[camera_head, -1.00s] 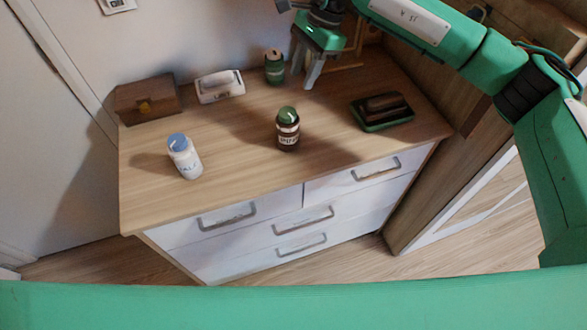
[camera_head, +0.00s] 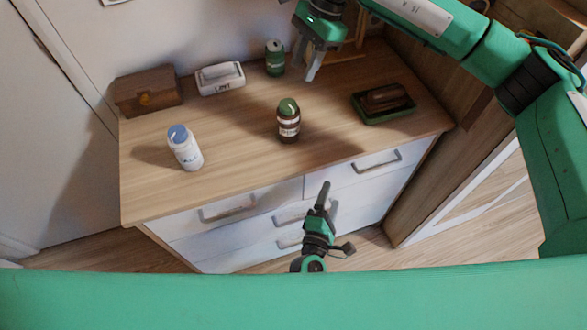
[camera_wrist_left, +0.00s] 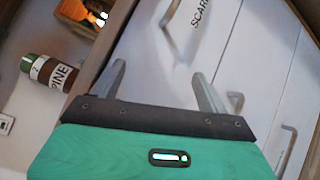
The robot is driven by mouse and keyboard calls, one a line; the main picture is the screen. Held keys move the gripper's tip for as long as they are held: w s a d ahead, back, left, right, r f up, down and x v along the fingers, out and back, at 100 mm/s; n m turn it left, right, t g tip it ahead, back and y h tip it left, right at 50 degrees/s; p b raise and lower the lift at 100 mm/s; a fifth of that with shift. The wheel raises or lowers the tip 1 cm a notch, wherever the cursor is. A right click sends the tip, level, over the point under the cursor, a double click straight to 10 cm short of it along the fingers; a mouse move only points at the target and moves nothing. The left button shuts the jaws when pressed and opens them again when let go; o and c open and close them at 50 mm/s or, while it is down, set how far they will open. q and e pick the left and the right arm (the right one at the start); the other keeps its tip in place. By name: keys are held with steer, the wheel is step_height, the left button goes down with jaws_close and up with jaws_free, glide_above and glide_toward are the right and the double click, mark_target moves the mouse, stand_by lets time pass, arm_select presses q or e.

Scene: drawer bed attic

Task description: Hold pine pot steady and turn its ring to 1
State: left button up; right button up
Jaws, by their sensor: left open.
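The pine pot (camera_head: 288,124) is a brown jar with a green ring top and a white label. It stands upright near the middle of the dresser top. In the left wrist view the pot (camera_wrist_left: 50,73) lies to the left of the fingers, with PINE readable on its label. My left gripper (camera_head: 323,192) is open and empty in front of the drawer fronts, below and to the right of the pot; it also shows in the left wrist view (camera_wrist_left: 158,72). My right gripper (camera_head: 312,68) is above the back of the dresser, apart from the pot. Its finger gap is unclear.
On the wooden dresser (camera_head: 235,165) stand a white jar with a blue top (camera_head: 186,150), a brown box (camera_head: 147,93), a white holder (camera_head: 220,78), a green can (camera_head: 275,58) and a brush in a green tray (camera_head: 385,102). The top around the pot is clear.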

arm_select(q)
step_height(320, 180, up, 9)
steer(key=a+n+t+y, duration=0.1)
steer(key=n+t+y, duration=0.15)
steer(key=n, duration=0.55)
steer(key=n+g+y, duration=0.2)
steer(key=n+y, duration=0.3)
steer(key=n, duration=0.6)
glide_toward(289, 134)
steer(key=shift+w+f+t, duration=0.1)
steer(key=shift+t, duration=0.15)
steer(key=w, duration=1.2)
steer(key=shift+w+a, duration=0.4)
steer(key=c, duration=1.1)
